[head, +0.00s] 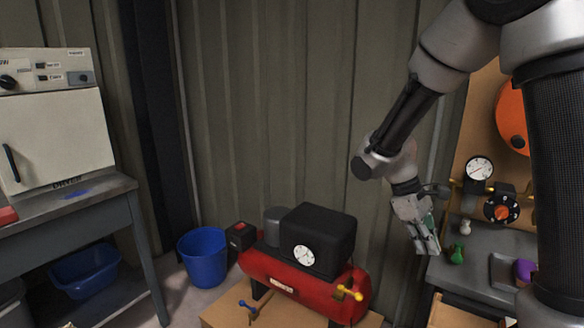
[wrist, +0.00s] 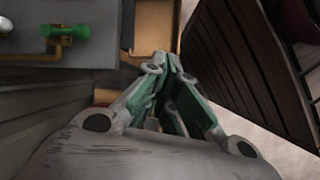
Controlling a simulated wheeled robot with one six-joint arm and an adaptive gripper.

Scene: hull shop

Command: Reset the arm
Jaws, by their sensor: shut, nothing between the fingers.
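My gripper (head: 430,246) hangs at the end of my arm in the right half of the head view, pointing down. It is to the right of the red compressor and just left of the grey bench edge. In the wrist view my gripper (wrist: 168,64) shows its grey-and-green fingers drawn together at the tips. It is shut and holds nothing. My arm reaches down from the upper right of the head view, bent at the elbow.
A red compressor (head: 290,287) with a black top stands on a wooden base, lower middle. A blue bucket (head: 203,258) is left of it. A grey bench (head: 480,262) with small bottles and gauges is at right. A white oven (head: 52,135) stands on a table at left.

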